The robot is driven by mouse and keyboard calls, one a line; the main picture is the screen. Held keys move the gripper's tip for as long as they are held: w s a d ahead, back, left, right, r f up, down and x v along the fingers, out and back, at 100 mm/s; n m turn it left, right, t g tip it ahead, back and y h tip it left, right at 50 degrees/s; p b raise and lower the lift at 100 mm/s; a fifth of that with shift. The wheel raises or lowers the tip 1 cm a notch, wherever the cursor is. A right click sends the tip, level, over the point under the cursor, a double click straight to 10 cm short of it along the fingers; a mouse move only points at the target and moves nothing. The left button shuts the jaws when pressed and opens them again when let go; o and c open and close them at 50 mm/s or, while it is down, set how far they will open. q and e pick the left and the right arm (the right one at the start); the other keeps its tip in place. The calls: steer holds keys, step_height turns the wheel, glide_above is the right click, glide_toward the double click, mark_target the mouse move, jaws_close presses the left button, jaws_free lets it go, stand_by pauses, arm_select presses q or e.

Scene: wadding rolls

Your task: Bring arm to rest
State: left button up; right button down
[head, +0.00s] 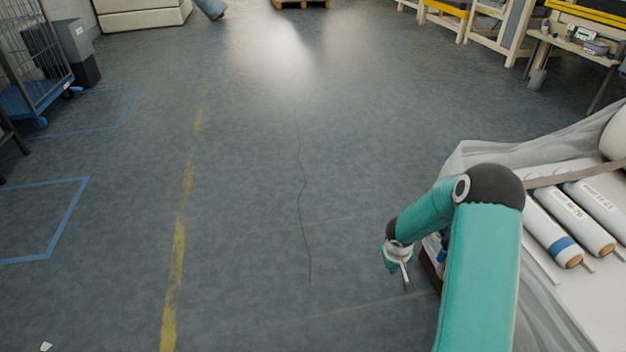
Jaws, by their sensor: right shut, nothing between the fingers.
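My right arm, teal with dark joints, rises from the bottom right of the head view and bends down to the left. Its gripper (406,280) points down over the grey floor, just left of the white surface with the rolls. The gripper is shut and empty. My left gripper and left arm are not in view.
White rolls (570,215), one with a blue band, lie on a white surface (590,300) at the right, with translucent sheeting (500,155) around it. A blue wheeled cage (35,95) stands far left. A workbench (580,48) stands far right. The middle floor is clear.

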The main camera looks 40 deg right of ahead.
steer(key=w+a+n+y+p, duration=0.3)
steer(key=a+p, duration=0.1)
steer(key=a, duration=1.5)
steer(key=s+a+g+y+p, duration=0.15)
steer(key=s+a, duration=0.25)
steer(key=a, duration=0.4)
steer(key=s+a+y+p, duration=0.15)
steer(key=s+a, duration=0.25)
steer(key=a, duration=0.4)
steer(key=s+a+g+y, duration=0.1)
steer(key=s+a+y, duration=0.1)
steer(key=s+a, duration=0.35)
step_height(320, 180, up, 39)
steer(key=w+t+h+p, duration=0.1)
steer(key=w+p, duration=0.1)
steer(key=p, duration=3.6)
steer(key=shift+w+a+t, duration=0.3)
steer(key=shift+t, duration=0.05)
steer(key=shift+f, duration=0.1)
